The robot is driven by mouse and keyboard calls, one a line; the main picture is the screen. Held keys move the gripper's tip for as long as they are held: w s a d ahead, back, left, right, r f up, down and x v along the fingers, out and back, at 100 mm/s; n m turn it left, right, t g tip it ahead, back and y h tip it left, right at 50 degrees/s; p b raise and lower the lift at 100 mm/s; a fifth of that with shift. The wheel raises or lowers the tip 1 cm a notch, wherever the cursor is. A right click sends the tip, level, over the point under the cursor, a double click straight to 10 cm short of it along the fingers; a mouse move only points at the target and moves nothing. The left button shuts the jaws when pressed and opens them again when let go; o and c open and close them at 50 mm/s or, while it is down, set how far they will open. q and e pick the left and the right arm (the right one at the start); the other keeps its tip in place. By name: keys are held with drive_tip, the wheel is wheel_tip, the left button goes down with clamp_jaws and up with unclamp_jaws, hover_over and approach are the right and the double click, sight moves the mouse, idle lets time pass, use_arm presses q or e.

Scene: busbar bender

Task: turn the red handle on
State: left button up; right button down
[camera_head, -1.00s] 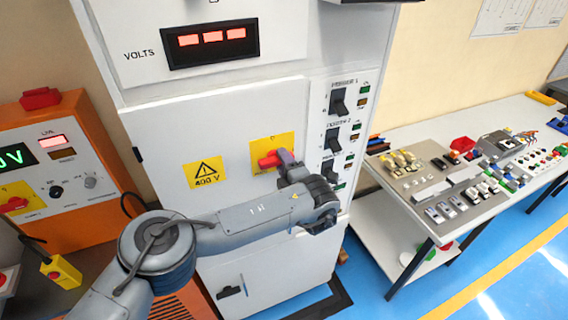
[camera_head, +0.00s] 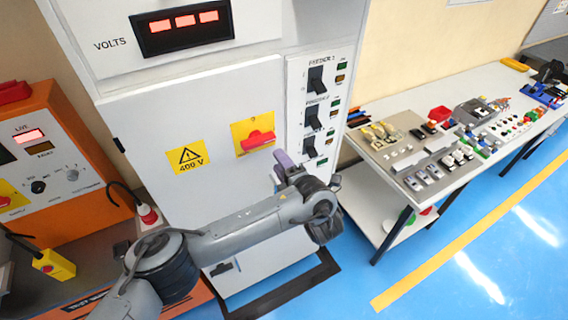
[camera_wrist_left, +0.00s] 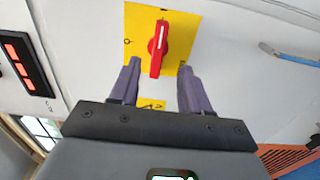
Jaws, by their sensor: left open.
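The red handle (camera_head: 257,140) is on a yellow plate (camera_head: 240,128) on the grey cabinet door. It lies roughly horizontal in the head view. In the left wrist view the red handle (camera_wrist_left: 158,48) stands nearly upright in the picture, between the lines of the two fingers. My left gripper (camera_head: 284,162) is to the lower right of the handle, in front of the door and apart from it. In the wrist view the purple fingers of the left gripper (camera_wrist_left: 160,72) are spread with nothing between them. My right gripper is not in view.
A yellow 400 V sign (camera_head: 187,156) is left of the handle plate. Black feeder switches (camera_head: 312,118) line the panel on the right. An orange cabinet (camera_head: 75,160) stands at left, and a white bench (camera_head: 375,175) with parts at right.

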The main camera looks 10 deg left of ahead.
use_arm(q)
drive_tip(key=shift+s+d+p, duration=0.35)
drive_tip(key=shift+s+d, duration=0.05)
drive_tip(key=shift+s, duration=0.2)
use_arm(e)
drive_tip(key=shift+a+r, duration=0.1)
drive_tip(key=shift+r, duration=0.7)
use_arm(q)
drive_tip(key=shift+f, duration=0.1)
